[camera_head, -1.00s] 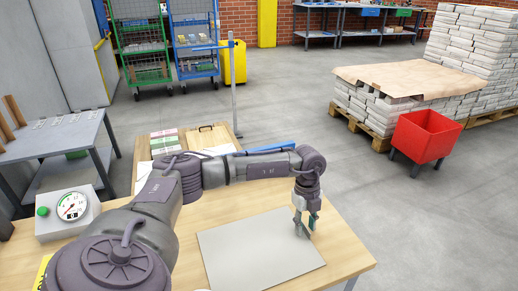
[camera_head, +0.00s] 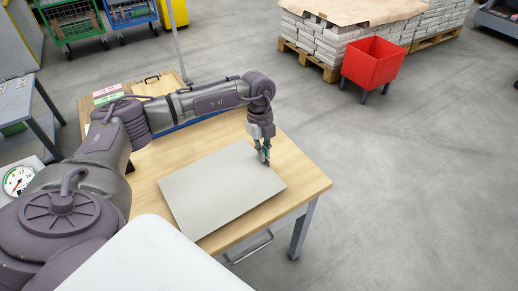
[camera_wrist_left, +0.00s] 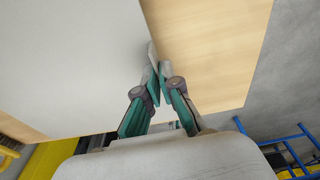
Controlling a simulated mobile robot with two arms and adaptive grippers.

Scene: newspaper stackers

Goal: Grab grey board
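The grey board (camera_head: 215,190) is a flat, pale rectangular sheet on the wooden table (camera_head: 309,190). In the left wrist view the grey board (camera_wrist_left: 70,60) fills the left side, with bare wood to the right of its edge. My left gripper (camera_head: 263,157) points down at the board's far right edge. In the left wrist view the left gripper's (camera_wrist_left: 158,65) teal fingers are close together, with the board's edge running between them. They look shut on that edge, though the contact is small in view. The right gripper is not in view.
A gauge (camera_head: 17,179) stands at the left, and a wooden clipboard (camera_head: 152,82) lies at the table's far end. A red bin (camera_head: 371,64) stands on the floor beyond, beside stacked paper bundles (camera_head: 335,40) on a pallet. The floor right of the table is clear.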

